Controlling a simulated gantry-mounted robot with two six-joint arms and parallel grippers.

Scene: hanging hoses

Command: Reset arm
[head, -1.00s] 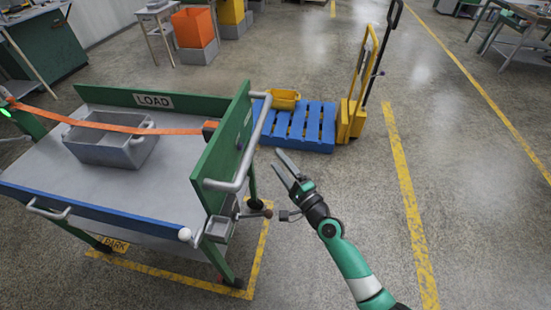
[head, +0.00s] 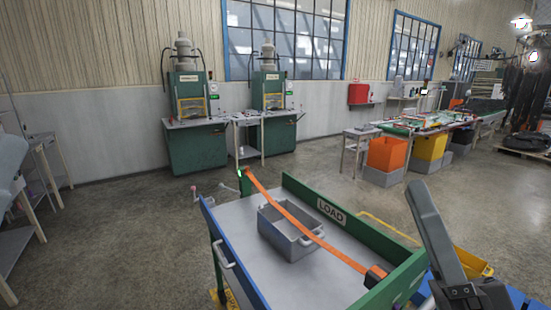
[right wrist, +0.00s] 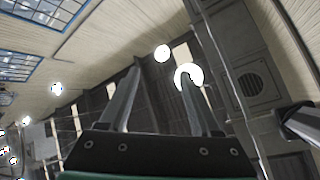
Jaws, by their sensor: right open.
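My right gripper (head: 428,200) stands raised at the lower right of the head view, in front of the cart's green right end, its grey fingers pointing up. In the right wrist view its two fingers (right wrist: 158,78) are spread apart with nothing between them. Beyond them are the wall, roof and bright lamps. My left gripper is not seen in either view. A dark grey part (right wrist: 303,122) shows at the right edge of the right wrist view; I cannot tell what it is.
The cart (head: 262,272) marked LOAD carries a grey bin (head: 287,237) with an orange strap (head: 300,216) across it. A yellow bin (head: 472,262) and blue pallet (head: 520,300) lie right of the cart. Green presses (head: 197,145) stand behind. Floor left of the cart is clear.

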